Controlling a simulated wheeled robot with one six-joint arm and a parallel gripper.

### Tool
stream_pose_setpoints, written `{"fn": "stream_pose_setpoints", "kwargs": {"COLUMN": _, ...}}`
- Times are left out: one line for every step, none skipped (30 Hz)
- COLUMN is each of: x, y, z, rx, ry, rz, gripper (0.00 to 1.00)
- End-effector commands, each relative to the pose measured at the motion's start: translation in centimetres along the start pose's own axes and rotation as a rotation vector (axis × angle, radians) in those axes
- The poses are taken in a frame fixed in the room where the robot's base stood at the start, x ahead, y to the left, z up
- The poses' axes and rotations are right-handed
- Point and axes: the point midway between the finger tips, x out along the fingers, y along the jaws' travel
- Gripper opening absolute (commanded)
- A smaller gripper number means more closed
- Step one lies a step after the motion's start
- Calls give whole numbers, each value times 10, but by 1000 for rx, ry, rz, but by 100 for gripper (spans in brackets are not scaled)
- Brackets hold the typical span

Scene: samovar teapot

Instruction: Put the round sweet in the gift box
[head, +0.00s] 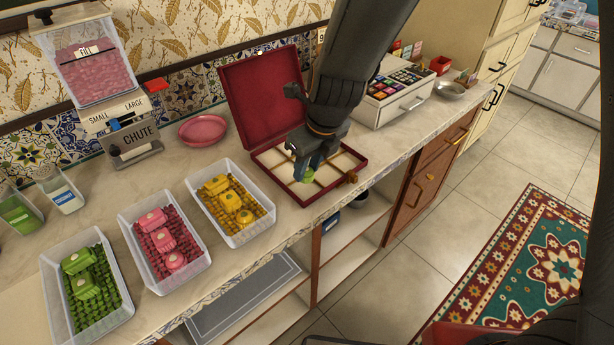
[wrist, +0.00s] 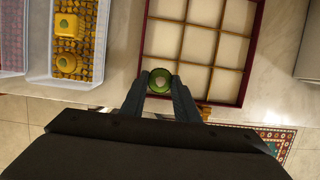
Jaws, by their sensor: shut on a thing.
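The round sweet (wrist: 160,80) is green with a pale dot on top. My gripper (wrist: 160,88) is shut on it, one finger on each side. In the head view the green sweet (head: 308,175) shows between the fingertips, over the front part of the gift box. The gift box (head: 268,158) is dark red and open, its lid (head: 262,90) standing up at the back. Its inside is split into pale square compartments, and those in view look empty. In the wrist view the sweet lies over a front compartment of the box (wrist: 190,45); its exact height cannot be told.
Clear trays of yellow (head: 232,205), pink (head: 165,245) and green sweets (head: 85,290) stand left of the box. A pink plate (head: 203,130) and a chute dispenser (head: 130,140) are behind. A drawer cabinet (head: 392,95) stands right. The counter's front edge is close to the box.

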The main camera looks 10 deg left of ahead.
Motion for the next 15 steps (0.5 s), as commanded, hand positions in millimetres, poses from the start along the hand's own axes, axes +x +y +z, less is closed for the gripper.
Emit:
{"fn": "stream_pose_setpoints", "kwargs": {"x": 4, "y": 0, "z": -1, "rx": 0, "ry": 1, "rz": 0, "gripper": 7}}
{"fn": "stream_pose_setpoints", "kwargs": {"x": 7, "y": 0, "z": -2, "rx": -1, "ry": 1, "rz": 0, "gripper": 7}}
{"fn": "stream_pose_setpoints", "kwargs": {"x": 12, "y": 1, "z": -4, "rx": -1, "ry": 2, "rz": 0, "gripper": 7}}
{"fn": "stream_pose_setpoints", "kwargs": {"x": 16, "y": 1, "z": -5, "rx": -1, "ry": 3, "rz": 0, "gripper": 7}}
{"fn": "stream_pose_setpoints", "kwargs": {"x": 21, "y": 1, "z": -7, "rx": -1, "ry": 3, "rz": 1, "gripper": 7}}
{"fn": "stream_pose_setpoints", "kwargs": {"x": 27, "y": 1, "z": -8, "rx": -2, "ry": 2, "rz": 1, "gripper": 7}}
{"fn": "stream_pose_setpoints", "kwargs": {"x": 31, "y": 1, "z": -9, "rx": -2, "ry": 1, "rz": 1, "gripper": 7}}
{"fn": "stream_pose_setpoints", "kwargs": {"x": 34, "y": 2, "z": -10, "rx": -2, "ry": 1, "rz": 1, "gripper": 7}}
{"fn": "stream_pose_setpoints", "kwargs": {"x": 37, "y": 2, "z": -11, "rx": -3, "ry": 1, "rz": 1, "gripper": 7}}
{"fn": "stream_pose_setpoints", "kwargs": {"x": 39, "y": 2, "z": -11, "rx": -3, "ry": 1, "rz": 1, "gripper": 7}}
{"fn": "stream_pose_setpoints", "kwargs": {"x": 39, "y": 2, "z": -11, "rx": -4, "ry": 1, "rz": 1, "gripper": 7}}
{"fn": "stream_pose_setpoints", "kwargs": {"x": 40, "y": 3, "z": -11, "rx": -4, "ry": 0, "rz": 1, "gripper": 7}}
{"fn": "stream_pose_setpoints", "kwargs": {"x": 39, "y": 3, "z": -11, "rx": -4, "ry": 0, "rz": 1, "gripper": 7}}
{"fn": "stream_pose_setpoints", "kwargs": {"x": 39, "y": 3, "z": -11, "rx": -5, "ry": 0, "rz": 1, "gripper": 7}}
{"fn": "stream_pose_setpoints", "kwargs": {"x": 39, "y": 3, "z": -11, "rx": -5, "ry": 0, "rz": 0, "gripper": 7}}
